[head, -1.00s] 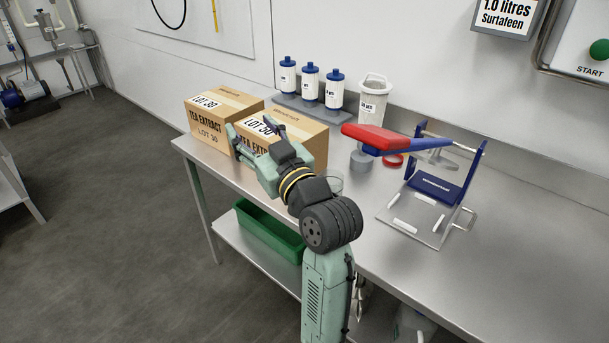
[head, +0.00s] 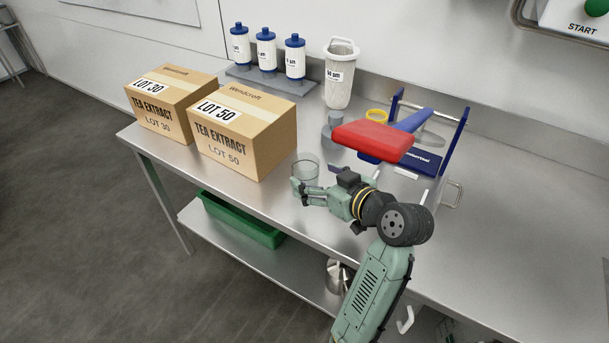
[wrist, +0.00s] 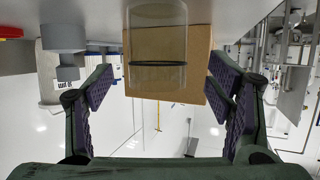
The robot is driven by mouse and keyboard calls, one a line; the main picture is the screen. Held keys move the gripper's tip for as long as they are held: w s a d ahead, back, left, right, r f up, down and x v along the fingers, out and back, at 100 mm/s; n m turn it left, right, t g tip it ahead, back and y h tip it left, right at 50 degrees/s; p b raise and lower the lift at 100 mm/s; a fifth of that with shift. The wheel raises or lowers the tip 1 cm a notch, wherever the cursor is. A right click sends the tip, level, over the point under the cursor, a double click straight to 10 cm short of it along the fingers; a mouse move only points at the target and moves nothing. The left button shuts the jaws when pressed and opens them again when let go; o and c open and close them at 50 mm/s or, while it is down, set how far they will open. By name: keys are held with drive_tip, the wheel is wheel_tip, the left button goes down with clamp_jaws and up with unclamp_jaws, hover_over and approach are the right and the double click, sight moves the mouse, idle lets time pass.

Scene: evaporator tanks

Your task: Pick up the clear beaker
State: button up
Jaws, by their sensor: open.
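The clear beaker (head: 306,168) stands upright on the steel table, just right of the front tea extract box. In the wrist view, which is upside down, the beaker (wrist: 157,45) is at top centre, ahead of my gripper (wrist: 160,75), with one finger on each side of the view. My gripper (head: 300,191) is open and empty, low over the table at the beaker's near side. The frames do not show clearly whether the fingertips reach around the glass. No contact is visible.
Two cardboard boxes (head: 243,143) stand left of the beaker. Three white filters (head: 266,50) stand at the back. The table's front edge is close.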

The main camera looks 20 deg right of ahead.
sight(313, 176)
drive_tip(key=shift+p+x, duration=0.8)
drive_tip(key=shift+x, duration=1.9)
drive_tip(key=shift+d+f, duration=0.15)
drive_tip(key=c, duration=1.3)
drive_tip(key=shift+o, duration=0.2)
